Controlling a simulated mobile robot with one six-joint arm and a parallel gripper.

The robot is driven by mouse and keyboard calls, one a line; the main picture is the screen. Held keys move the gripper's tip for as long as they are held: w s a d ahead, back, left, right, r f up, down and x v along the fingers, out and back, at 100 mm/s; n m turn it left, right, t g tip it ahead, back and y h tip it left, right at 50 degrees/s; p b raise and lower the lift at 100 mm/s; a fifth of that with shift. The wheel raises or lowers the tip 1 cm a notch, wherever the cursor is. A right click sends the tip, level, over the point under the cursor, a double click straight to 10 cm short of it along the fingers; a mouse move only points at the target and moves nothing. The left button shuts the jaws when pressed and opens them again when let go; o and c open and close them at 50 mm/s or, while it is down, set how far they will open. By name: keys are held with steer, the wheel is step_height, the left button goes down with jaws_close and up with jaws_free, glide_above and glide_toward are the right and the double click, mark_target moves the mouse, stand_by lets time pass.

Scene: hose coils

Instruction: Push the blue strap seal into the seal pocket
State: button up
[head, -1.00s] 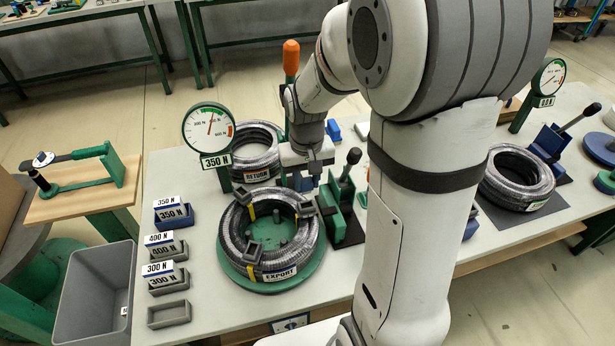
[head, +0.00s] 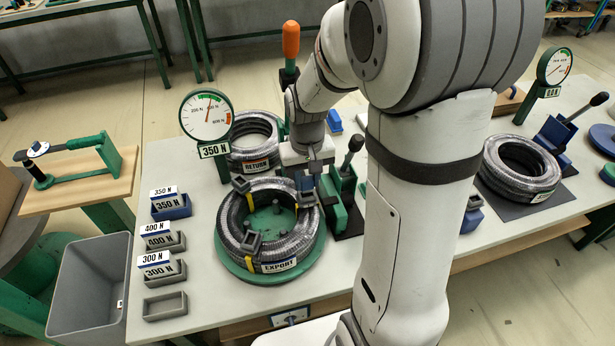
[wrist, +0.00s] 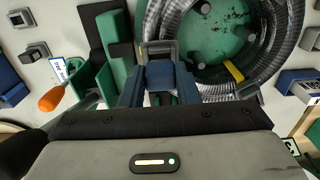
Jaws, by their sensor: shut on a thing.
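My gripper (wrist: 159,92) is shut on the blue strap seal (wrist: 160,73), which shows between its fingers in the wrist view. Just ahead of the seal, and very close to it, is a grey square seal pocket (wrist: 158,46) at the edge of the hose coil. I cannot tell whether the seal is inside the pocket. In the head view my gripper (head: 307,184) is at the right rim of the coil marked EXPORT (head: 232,225). The coil lies on a green round turntable (head: 228,262) and has yellow straps and other grey pockets.
A green lever tool (head: 340,205) stands close right of my gripper. A RETURN coil (head: 240,157) and a 350 N gauge (head: 206,115) are behind. Labelled trays (head: 172,207) line the left side, beside a grey bin (head: 88,295). Another coil (head: 520,170) lies at right.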

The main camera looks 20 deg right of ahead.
steer(key=shift+f+b, duration=0.85)
steer(key=shift+f, duration=0.3)
steer(key=o, duration=1)
steer(key=shift+o, duration=0.4)
steer(key=shift+r, duration=0.2)
steer(key=shift+r+p, duration=1.75)
steer(key=shift+r, duration=0.4)
step_height(320, 180, up, 8)
steer(key=shift+b, duration=0.35)
steer(key=shift+f, duration=0.1)
